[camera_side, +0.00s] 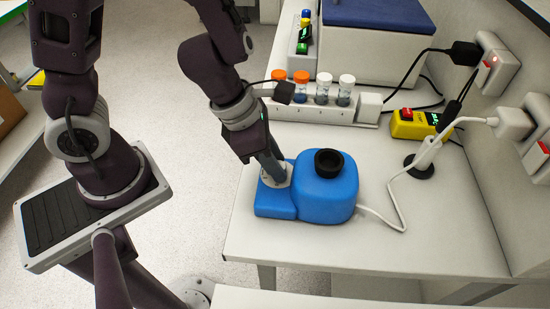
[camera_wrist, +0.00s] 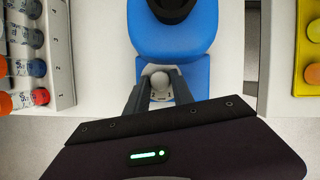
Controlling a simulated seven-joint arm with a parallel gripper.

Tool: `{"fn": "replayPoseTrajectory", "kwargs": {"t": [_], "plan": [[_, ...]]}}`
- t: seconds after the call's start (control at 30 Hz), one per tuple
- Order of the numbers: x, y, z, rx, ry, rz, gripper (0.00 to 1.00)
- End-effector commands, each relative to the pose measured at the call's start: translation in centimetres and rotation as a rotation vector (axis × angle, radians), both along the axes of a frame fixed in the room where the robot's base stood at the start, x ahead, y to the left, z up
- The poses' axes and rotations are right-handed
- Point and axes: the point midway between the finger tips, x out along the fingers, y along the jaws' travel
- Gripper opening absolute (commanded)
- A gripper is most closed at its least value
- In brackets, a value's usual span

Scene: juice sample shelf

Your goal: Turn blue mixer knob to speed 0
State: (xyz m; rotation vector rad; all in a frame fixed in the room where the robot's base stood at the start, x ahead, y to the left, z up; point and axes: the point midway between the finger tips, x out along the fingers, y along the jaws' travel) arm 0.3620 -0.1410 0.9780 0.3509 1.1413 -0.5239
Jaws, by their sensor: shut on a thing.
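The blue mixer (camera_side: 325,192) stands on the white bench, with a black round cup (camera_side: 329,163) on its top. In the wrist view the mixer's blue body (camera_wrist: 172,35) fills the upper middle. Its knob (camera_wrist: 160,82) is a pale round piece on the low front part, with a light dial around it; a "2" and another mark show faintly there. My gripper (camera_side: 271,172) reaches down onto the low part. In the wrist view my gripper (camera_wrist: 159,84) has one finger on each side of the knob and is shut on it. The knob's pointer cannot be made out.
A white rack (camera_side: 310,110) with several capped vials stands behind the mixer. A yellow box (camera_side: 415,125) with a red button is at the back right. A white cable (camera_side: 392,208) runs from the mixer to the wall. The bench front is clear.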

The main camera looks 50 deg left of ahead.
Motion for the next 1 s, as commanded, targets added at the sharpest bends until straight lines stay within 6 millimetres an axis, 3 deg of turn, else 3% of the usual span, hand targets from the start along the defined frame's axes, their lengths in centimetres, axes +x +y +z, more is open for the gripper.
{"fn": "replayPoseTrajectory", "kwargs": {"t": [0.37, 0.4, 0.5, 1.0], "plan": [[0.03, -0.02, 0.02, 0.0, -0.001, 0.077, 0.0], [0.03, -0.02, 0.02, 0.0, -0.001, 0.077, 0.34], [0.02, -0.03, 0.02, -0.001, -0.001, 0.076, 0.49], [0.05, 0.02, 0.0, -0.002, 0.001, 0.023, 0.49]]}}
